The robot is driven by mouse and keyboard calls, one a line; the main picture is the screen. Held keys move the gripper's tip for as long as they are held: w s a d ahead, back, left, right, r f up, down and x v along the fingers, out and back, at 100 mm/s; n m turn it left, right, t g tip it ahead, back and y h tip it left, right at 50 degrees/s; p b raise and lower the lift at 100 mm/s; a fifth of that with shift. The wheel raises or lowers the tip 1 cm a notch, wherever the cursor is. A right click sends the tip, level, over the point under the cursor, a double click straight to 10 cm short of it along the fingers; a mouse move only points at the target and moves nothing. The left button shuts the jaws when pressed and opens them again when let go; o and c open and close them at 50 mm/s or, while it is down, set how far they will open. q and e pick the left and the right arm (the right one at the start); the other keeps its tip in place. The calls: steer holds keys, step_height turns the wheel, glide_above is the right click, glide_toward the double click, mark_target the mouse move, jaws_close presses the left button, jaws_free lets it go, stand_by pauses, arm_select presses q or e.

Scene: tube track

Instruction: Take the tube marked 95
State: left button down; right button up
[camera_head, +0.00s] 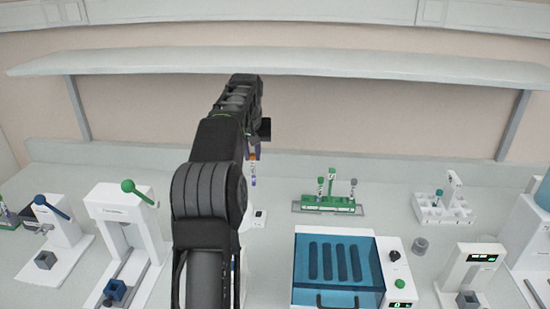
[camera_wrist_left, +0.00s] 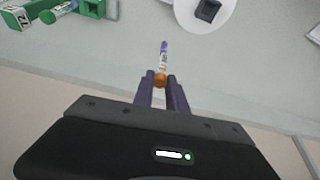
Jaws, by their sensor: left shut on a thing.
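My left gripper (camera_wrist_left: 161,88) is shut on a tube (camera_wrist_left: 163,59) with an orange cap and a purple lower end. The tube also shows in the head view (camera_head: 253,170), hanging below my left gripper (camera_head: 254,150), clear above the bench. Its marking is too small to read. In the left wrist view a green rack (camera_wrist_left: 92,8) holds a green-capped tube (camera_wrist_left: 60,13) at the upper left; a label reading 72 is on the rack's end. My right gripper is not in view.
A green rack with several tubes (camera_head: 323,206) stands right of my arm. A blue-lidded machine (camera_head: 336,270) stands in front of it. White presses (camera_head: 125,235) stand at left, a white tube holder (camera_head: 442,210) at right. A shelf (camera_head: 300,62) spans above.

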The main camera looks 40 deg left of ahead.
arm_select(q)
steer(key=shift+s+a, duration=0.5)
steer(key=shift+a, duration=0.2)
